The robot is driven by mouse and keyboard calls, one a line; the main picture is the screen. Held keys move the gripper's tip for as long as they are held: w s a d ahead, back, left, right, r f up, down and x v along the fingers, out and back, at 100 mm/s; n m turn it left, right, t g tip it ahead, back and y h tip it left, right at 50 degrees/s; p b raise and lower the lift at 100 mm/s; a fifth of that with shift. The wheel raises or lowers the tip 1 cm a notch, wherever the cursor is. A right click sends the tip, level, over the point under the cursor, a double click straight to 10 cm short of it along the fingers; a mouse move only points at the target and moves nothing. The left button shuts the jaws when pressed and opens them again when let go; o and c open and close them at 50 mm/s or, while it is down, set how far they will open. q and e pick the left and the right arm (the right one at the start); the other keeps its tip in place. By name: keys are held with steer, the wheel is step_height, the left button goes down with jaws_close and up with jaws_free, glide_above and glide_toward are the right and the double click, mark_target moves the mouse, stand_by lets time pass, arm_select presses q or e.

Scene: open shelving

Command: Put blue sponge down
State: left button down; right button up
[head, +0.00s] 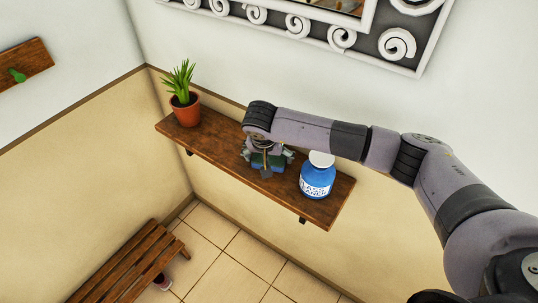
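My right gripper (267,160) points down at the middle of the wooden wall shelf (222,133). A small dark blue and green block, which looks like the blue sponge (276,162), is between its fingers, at or just above the shelf top. The fingers are on either side of the block, and the wrist hides part of it. I cannot tell whether they press on it or whether it rests on the shelf. My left gripper is not in view.
A blue bottle with a white cap (317,180) stands on the shelf just right of the gripper. A potted plant (185,108) stands at the shelf's left end. Bare shelf lies between plant and gripper. A slatted bench (135,262) is below, and a framed mirror (345,25) hangs above.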

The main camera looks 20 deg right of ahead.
steer(key=shift+o, duration=0.9)
steer(key=shift+r, duration=0.2)
steer(key=b+v, duration=0.2)
steer(key=v, duration=1)
